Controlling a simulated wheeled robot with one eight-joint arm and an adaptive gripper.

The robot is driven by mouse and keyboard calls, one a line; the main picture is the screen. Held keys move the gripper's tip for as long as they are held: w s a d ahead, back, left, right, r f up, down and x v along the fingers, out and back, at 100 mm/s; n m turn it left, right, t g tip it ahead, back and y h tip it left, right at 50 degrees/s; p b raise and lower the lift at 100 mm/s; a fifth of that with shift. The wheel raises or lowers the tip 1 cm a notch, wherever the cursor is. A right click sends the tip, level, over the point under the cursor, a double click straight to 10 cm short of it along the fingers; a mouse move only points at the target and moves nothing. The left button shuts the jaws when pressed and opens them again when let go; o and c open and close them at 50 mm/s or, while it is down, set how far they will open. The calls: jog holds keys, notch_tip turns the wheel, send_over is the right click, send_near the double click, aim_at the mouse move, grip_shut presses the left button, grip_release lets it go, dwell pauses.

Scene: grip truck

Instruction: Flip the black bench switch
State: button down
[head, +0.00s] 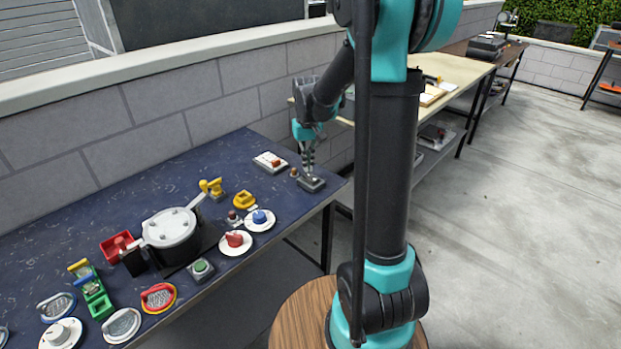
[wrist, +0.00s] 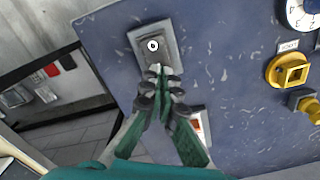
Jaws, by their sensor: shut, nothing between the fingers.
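The black bench switch (head: 312,184) sits at the right end of the dark blue bench, near its edge. In the wrist view the switch (wrist: 155,47) is a dark rocker in a grey frame with a white round mark near its far end. My gripper (head: 309,172) points down at it with its fingers together and empty. In the wrist view the fingertips (wrist: 160,70) lie over the near end of the rocker; I cannot tell whether they touch it. The near edge of the switch is partly hidden by the fingers.
A white plate with a red switch (head: 271,162) lies just left of my gripper. A yellow square part (head: 244,200), a blue knob (head: 260,219), a red knob (head: 235,242) and a black pot (head: 172,240) stand further left. A block wall (head: 150,110) runs behind the bench.

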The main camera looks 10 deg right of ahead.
aim_at(308, 175)
jog(key=shift+f, duration=1.05)
dwell(0.5)
jog(key=shift+r, duration=3.55)
jog(key=shift+m+t, duration=0.3)
jog(key=shift+t, duration=0.6)
jog(key=s+f, duration=0.1)
jog(key=s, duration=0.2)
jog(key=s+d+f, duration=0.1)
jog(key=s, duration=0.2)
jog(key=s+d+f, duration=0.1)
jog(key=s, duration=0.2)
jog(key=shift+s+d+f, duration=0.15)
jog(key=shift+s+f, duration=0.15)
jog(key=shift+f, duration=0.05)
jog(key=s+d+f+t, duration=0.1)
jog(key=s+f, duration=0.5)
jog(key=s, duration=0.6)
jog(key=shift+s+d+f+m+t, duration=0.2)
jog(key=shift+d+f+m+t, duration=0.15)
jog(key=shift+t, duration=0.35)
jog(key=c, duration=2.3)
grip_release()
